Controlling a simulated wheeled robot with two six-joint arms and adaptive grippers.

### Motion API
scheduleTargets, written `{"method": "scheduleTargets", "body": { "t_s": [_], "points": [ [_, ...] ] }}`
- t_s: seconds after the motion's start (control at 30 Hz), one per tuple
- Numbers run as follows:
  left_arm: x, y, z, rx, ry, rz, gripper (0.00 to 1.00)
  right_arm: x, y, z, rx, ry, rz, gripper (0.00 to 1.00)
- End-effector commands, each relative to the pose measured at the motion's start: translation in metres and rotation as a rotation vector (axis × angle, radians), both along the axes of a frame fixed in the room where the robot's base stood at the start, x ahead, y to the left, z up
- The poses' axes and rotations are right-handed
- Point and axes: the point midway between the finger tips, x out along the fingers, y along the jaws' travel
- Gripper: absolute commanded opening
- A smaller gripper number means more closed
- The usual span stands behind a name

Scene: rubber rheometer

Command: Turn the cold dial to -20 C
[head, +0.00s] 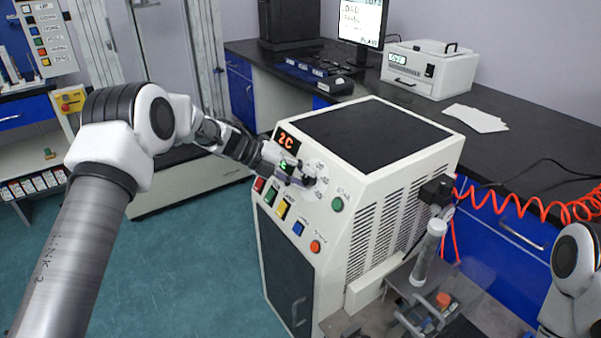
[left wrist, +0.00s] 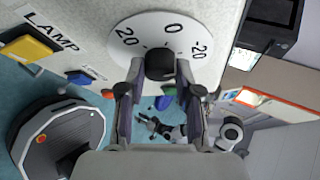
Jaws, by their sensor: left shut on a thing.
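The cold dial (left wrist: 145,42) is a white disc marked 20, 0 and -20 with a black knob (left wrist: 160,64) at its middle, filling the upper centre of the left wrist view. My left gripper (left wrist: 159,88) is shut on this knob, one finger on each side. In the head view my left gripper (head: 301,178) is at the sloped front panel of the white machine (head: 400,133), hiding most of the dial. I cannot tell which mark the knob points to.
Red and green displays (head: 287,141) sit above the dial. A green button (head: 337,204), a yellow button (head: 283,208), a blue button (head: 298,228) and an orange button (head: 315,246) are close by on the panel. A dark bench (head: 540,135) stands behind. Floor is clear at left.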

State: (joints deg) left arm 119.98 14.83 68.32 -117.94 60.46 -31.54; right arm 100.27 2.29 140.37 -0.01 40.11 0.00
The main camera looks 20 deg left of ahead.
Motion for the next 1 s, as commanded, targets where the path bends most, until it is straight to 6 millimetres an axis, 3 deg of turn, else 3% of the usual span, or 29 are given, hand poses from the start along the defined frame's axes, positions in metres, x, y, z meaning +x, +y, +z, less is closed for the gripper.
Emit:
{"method": "scheduleTargets", "body": {
  "t_s": [0.4,0.93,0.97,1.0],
  "points": [
    [-0.0005,-0.0017,0.0013,0.143,-0.110,-0.095,0.00,0.0000,0.0000,0.0102,0.000,0.000,0.000,0.40],
    [-0.0010,-0.0018,-0.0003,0.159,-0.120,-0.106,0.00,0.0000,0.0000,0.0105,0.000,0.000,0.000,0.40],
    [-0.0010,-0.0018,-0.0003,0.159,-0.120,-0.106,0.44,0.0000,0.0000,0.0105,0.000,0.000,0.000,0.40],
    [-0.0009,-0.0018,-0.0003,0.159,-0.120,-0.106,0.58,0.0000,0.0000,0.0105,0.000,0.000,0.000,0.40]
  ]
}}
